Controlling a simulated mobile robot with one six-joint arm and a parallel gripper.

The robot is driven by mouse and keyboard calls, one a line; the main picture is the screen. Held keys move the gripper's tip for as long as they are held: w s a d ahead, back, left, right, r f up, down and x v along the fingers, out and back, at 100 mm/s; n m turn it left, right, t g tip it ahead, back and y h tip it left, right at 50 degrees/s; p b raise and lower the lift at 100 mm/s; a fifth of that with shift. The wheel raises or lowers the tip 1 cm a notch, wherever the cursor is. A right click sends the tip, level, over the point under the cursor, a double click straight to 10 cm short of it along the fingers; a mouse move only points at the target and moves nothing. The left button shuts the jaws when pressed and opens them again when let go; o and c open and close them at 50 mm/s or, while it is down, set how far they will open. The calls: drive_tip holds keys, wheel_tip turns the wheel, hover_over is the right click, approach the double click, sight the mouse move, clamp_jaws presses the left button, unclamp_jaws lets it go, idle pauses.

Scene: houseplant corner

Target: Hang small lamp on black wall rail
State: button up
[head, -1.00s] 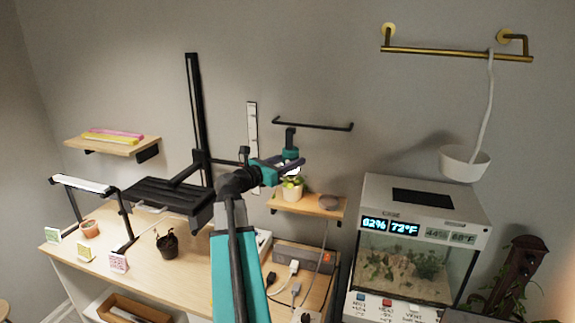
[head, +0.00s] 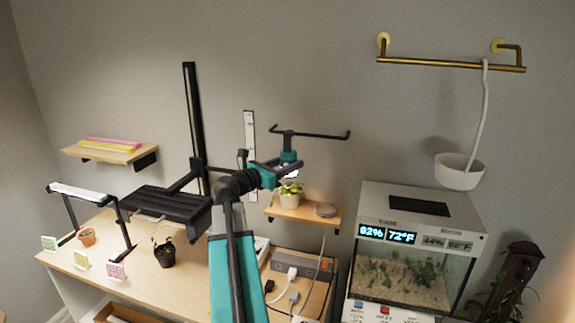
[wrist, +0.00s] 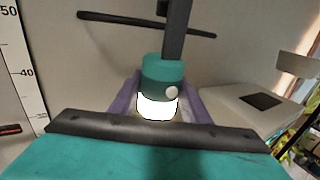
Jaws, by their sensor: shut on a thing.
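The small lamp (head: 288,156) has a teal body, a black stem and a glowing white bulb underneath. My gripper (wrist: 158,103) is shut on it, with purple fingers on both sides of its body in the wrist view. The lamp (wrist: 163,68) is upright there, its stem running out of the top edge. The black wall rail (head: 322,136) is a thin bar with upturned ends. In the head view the stem's top overlaps the rail's left part. In the wrist view the stem crosses in front of the rail (wrist: 110,18). Whether they touch cannot be told.
A wooden shelf (head: 290,206) with a potted plant (head: 290,194) is just below my gripper. A black stand (head: 191,120) rises to the left. A terrarium (head: 400,270) stands at right, below a white hanging pot (head: 458,172) on a brass rail (head: 450,64).

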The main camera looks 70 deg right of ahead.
drive_tip(key=d+f+b, duration=0.1)
drive_tip(key=d+b, duration=0.1)
drive_tip(key=d, duration=0.5)
drive_tip(key=shift+w+d+f, duration=0.2)
drive_tip(key=shift+d, duration=0.1)
idle(0.9)
drive_tip(key=shift+f, duration=0.25)
idle(1.7)
drive_tip(key=o, duration=1.3)
drive_tip(key=shift+c, duration=0.2)
drive_tip(key=shift+a, duration=0.1)
drive_tip(key=b+v, duration=0.4)
drive_tip(key=v, duration=0.9)
drive_tip(key=shift+a, duration=0.35)
drive_tip(key=shift+w, duration=0.1)
